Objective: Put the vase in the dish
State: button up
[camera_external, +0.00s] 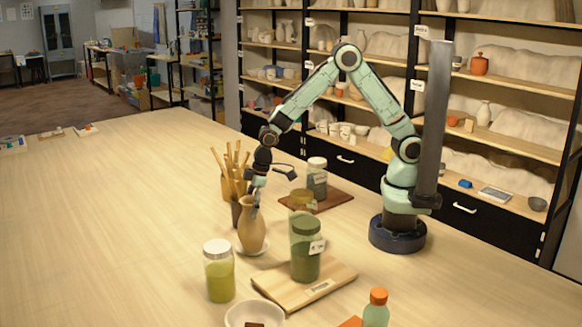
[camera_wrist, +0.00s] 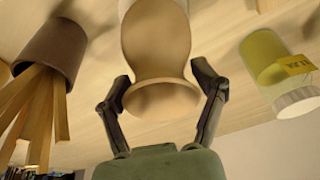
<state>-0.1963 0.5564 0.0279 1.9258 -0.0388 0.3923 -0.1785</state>
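The vase (camera_external: 252,226) is tan with a rounded body and flared lip, and it is upright. A shallow white dish (camera_external: 263,248) shows under its base; I cannot tell if the base touches it. My gripper (camera_external: 256,203) points down at the vase's top. In the wrist view the vase (camera_wrist: 157,45) lies between the two fingers of my gripper (camera_wrist: 160,75), one on each side of the neck. The fingers are spread about as wide as the lip, with no clear grip on the neck. A white edge at the top of that view is partly hidden by the vase.
A yellow-green jar (camera_external: 219,272) stands in front left, and a dark green jar (camera_external: 305,255) on a wooden board (camera_external: 330,283) at right. A white bowl (camera_external: 232,316) is in front.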

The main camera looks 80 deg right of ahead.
jog(key=shift+o, duration=0.8)
jog(key=shift+r, duration=0.15)
jog(key=v, duration=1.1)
jog(key=s+d+r+m+g, duration=0.1)
jog(key=s+d, duration=0.2)
jog(key=s, duration=0.9)
jog(key=s+d+r+m+g, duration=0.1)
jog(key=s+d, duration=0.3)
jog(key=s, duration=0.9)
jog(key=shift+d+r+m+g, duration=0.3)
jog(key=shift+m+g, duration=0.3)
jog(key=shift+m, duration=0.2)
jog(key=shift+s, duration=0.15)
